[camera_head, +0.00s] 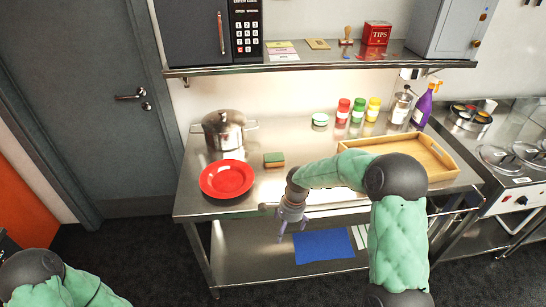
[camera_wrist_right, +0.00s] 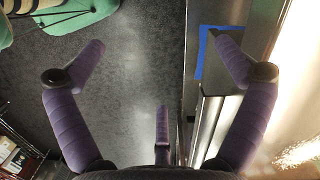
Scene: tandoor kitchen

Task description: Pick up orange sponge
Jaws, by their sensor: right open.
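The orange sponge (camera_head: 274,160) lies on the steel counter (camera_head: 225,205), with a green layer along it, to the right of the red plate. My right gripper (camera_head: 291,228) hangs in front of the counter's front edge, apart from the sponge and nearer to me, pointing down. In the right wrist view, its purple fingers (camera_wrist_right: 160,70) are spread wide with nothing between them. The sponge does not show in the right wrist view. Part of my left arm shows at the lower left of the head view, but its gripper is out of frame.
A red plate (camera_head: 227,179) and a steel pot (camera_head: 224,130) stand left of the sponge. A wooden tray (camera_head: 432,158) is on the right, partly behind my right arm. Jars (camera_head: 358,111) and a purple spray bottle (camera_head: 423,105) stand at the back. A blue cloth (camera_head: 324,246) lies on the lower shelf.

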